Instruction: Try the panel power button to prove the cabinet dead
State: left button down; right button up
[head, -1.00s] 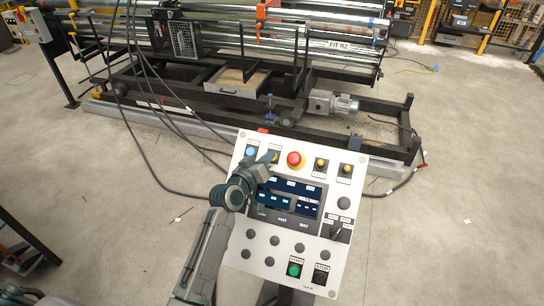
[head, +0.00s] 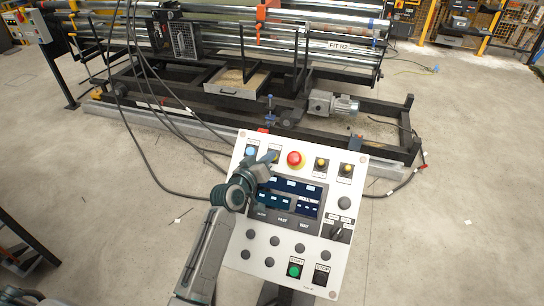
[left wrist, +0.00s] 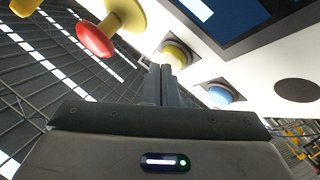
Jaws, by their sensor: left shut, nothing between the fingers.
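A green button (head: 294,270) and several dark knobs sit on the lower panel. Behind it stands a long roller machine (head: 345,131) with a motor and hanging black cables. Concrete floor (head: 460,200) lies open on the right.

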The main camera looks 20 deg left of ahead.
pick_arm(q)
jog(key=shift+w+f+b, duration=0.3)
jog(key=shift+b, duration=0.1)
dwell(0.5)
jog(key=shift+s+r, duration=0.1)
jog(key=shift+s+r+p, duration=0.2)
jog(key=shift+r+p, duration=0.1)
jog(key=shift+p, duration=0.3)
jog(key=shift+s+r, duration=0.2)
jog(key=shift+s, duration=0.05)
